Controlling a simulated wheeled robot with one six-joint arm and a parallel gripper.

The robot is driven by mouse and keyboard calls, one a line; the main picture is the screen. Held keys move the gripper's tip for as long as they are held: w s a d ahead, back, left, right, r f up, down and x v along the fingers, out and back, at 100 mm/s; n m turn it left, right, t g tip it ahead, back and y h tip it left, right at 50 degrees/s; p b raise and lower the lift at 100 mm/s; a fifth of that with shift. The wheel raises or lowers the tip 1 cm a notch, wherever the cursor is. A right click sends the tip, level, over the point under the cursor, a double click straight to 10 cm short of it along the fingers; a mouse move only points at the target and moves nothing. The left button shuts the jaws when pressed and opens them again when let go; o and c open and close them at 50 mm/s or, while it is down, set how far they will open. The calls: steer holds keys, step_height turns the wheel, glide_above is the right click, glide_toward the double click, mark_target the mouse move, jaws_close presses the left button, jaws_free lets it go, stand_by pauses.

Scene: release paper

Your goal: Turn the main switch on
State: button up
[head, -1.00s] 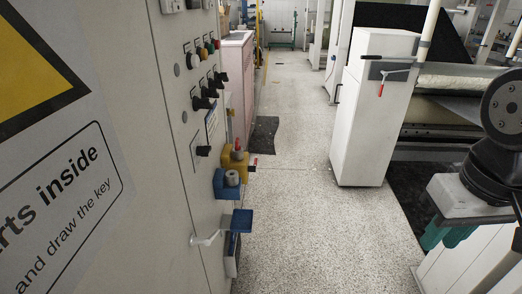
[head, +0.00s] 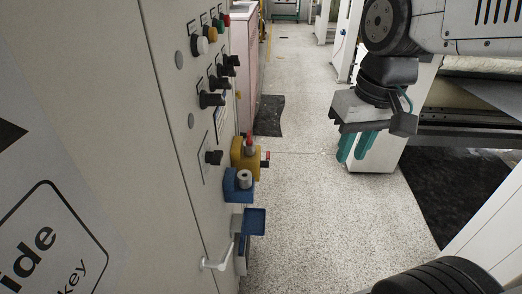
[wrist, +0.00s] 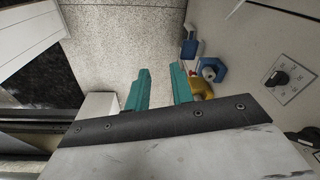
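A grey cabinet door (head: 180,190) on the left carries the controls. A black rotary knob (head: 213,157) sits on a pale plate there; what looks like the same knob shows at the right of the wrist view (wrist: 279,78). I cannot read which control is the main switch. Beside the knob, a yellow block with a red part (head: 247,155) and a blue block with a grey cylinder (head: 240,181) stick out from the cabinet. My gripper (head: 356,146) hangs to the right of the panel, apart from it. Its teal fingers are spread with nothing between them, also in the wrist view (wrist: 161,72).
Black knobs (head: 210,99) and coloured buttons (head: 202,45) sit higher on the panel. A blue holder (head: 254,221) and white handle (head: 215,263) project lower down. The speckled floor (head: 310,210) between cabinet and machine is clear. A dark mat (head: 269,115) lies beyond.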

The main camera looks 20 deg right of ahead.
steer(key=w+f+m, duration=0.1)
steer(key=w+f, duration=0.2)
steer(key=w, duration=1.4)
steer(key=m+y, duration=0.2)
glide_above(268, 155)
steer(key=d, duration=0.2)
steer(key=s+d+f+x, duration=0.1)
steer(key=d+x, duration=0.1)
steer(key=x, duration=0.8)
steer(key=s+d+x, duration=0.1)
steer(key=d+x, duration=0.1)
steer(key=x, duration=0.9)
steer(key=shift+g, duration=0.3)
steer(key=x, duration=0.6)
steer(key=shift+s+d+f, duration=0.15)
steer(key=shift+s+f, duration=0.2)
steer(key=shift+f, duration=0.7)
jaws_close()
